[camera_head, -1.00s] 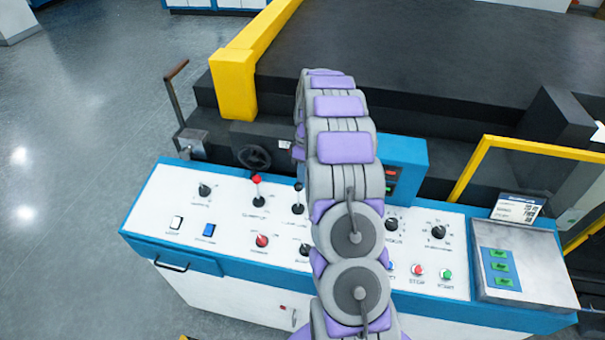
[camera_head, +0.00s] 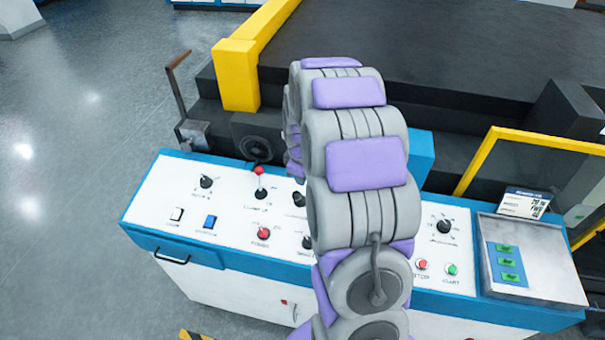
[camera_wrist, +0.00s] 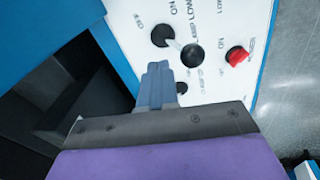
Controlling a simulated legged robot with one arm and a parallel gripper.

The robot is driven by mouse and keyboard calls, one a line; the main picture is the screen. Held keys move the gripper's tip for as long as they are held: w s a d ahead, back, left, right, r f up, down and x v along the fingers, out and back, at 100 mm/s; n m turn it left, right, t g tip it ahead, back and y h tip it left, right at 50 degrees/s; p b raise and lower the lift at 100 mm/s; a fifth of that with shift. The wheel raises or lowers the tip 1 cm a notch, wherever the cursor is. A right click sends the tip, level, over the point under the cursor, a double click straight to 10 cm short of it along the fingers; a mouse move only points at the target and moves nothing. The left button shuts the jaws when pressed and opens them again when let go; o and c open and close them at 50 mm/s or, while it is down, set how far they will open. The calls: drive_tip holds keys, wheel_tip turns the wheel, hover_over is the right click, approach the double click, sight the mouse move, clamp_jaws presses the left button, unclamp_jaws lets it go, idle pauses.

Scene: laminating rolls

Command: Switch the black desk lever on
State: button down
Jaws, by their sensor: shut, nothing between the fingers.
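The black lever (camera_wrist: 192,55) shows in the wrist view as a black ball on a short grey rod from a round black base, on the white panel. In the head view only a dark part of it (camera_head: 299,199) shows beside my arm, which hides the rest. My gripper (camera_wrist: 158,72) is shut and empty in the wrist view. Its fingertips appear just below and left of the black ball, with a small gap in the picture; I cannot tell the depth between them. The gripper is hidden behind my arm in the head view.
A red-topped lever (camera_head: 259,171) stands left of the black one. The white console (camera_head: 185,195) also carries a black dial (camera_head: 206,182), a red knob (camera_head: 264,233) and push buttons. A dark machine with a yellow frame (camera_head: 236,75) rises behind. Floor is open at left.

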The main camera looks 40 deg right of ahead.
drive_tip(key=shift+s+a+f+t+h+b, duration=0.3)
drive_tip(key=shift+s+a+t+h+b, duration=0.15)
drive_tip(key=shift+s+a+t+h, duration=0.45)
drive_tip(key=p+v, duration=0.1)
drive_tip(key=v, duration=1.6)
drive_tip(key=shift+w+r, duration=0.2)
drive_tip(key=shift+w, duration=0.05)
